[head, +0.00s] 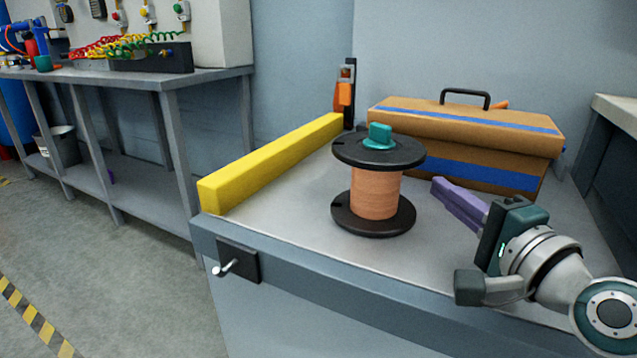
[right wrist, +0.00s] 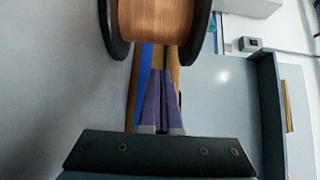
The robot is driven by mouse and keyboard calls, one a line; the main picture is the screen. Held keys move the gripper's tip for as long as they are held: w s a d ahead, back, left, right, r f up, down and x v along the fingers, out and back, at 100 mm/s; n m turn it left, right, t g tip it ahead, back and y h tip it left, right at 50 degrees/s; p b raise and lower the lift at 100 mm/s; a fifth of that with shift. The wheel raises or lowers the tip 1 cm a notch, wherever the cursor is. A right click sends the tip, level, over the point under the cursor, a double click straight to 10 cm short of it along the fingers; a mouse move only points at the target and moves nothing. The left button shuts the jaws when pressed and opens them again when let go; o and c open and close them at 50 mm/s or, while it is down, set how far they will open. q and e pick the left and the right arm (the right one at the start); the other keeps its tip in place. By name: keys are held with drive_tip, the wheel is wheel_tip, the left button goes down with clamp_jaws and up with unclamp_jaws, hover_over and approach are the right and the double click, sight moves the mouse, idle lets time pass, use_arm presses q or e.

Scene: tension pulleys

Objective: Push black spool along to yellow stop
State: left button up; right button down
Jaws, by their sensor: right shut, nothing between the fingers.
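The black spool (head: 378,185), wound with copper-coloured wire and topped by a teal knob, stands upright on the grey bench top. The yellow stop (head: 272,160) is a long bar along the bench's left edge, with bare bench between it and the spool. My right gripper (head: 436,184) is shut and empty, its purple fingers just right of the spool and pointing at it. In the right wrist view the spool (right wrist: 155,18) is at the top, beyond the fingertips (right wrist: 160,75); I cannot tell whether they touch it. My left gripper is not in view.
A tan toolbox (head: 465,140) with blue stripes stands behind the spool and gripper. An orange and black tool (head: 346,92) stands at the bar's far end. Bare bench top (head: 285,215) lies left of the spool. A lever (head: 228,267) sits on the front side.

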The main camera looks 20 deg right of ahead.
sight(410, 223)
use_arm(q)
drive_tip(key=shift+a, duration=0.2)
use_arm(e)
drive_tip(key=shift+w+a, duration=1.3)
drive_tip(key=shift+w+a, duration=0.15)
drive_tip(key=shift+w, duration=0.05)
drive_tip(key=w+a, duration=0.2)
drive_tip(key=w+a+b, duration=0.1)
drive_tip(key=w+a, duration=0.1)
drive_tip(key=w, duration=0.1)
drive_tip(key=w+a, duration=0.2)
drive_tip(key=w, duration=0.1)
drive_tip(key=shift+a+f+b, duration=0.15)
drive_tip(key=shift+a+b, duration=0.2)
drive_tip(key=shift+a, duration=0.05)
drive_tip(key=shift+w+a, duration=1.05)
drive_tip(key=shift+w, duration=0.15)
drive_tip(key=shift+s+d, duration=0.1)
drive_tip(key=shift+s, duration=0.05)
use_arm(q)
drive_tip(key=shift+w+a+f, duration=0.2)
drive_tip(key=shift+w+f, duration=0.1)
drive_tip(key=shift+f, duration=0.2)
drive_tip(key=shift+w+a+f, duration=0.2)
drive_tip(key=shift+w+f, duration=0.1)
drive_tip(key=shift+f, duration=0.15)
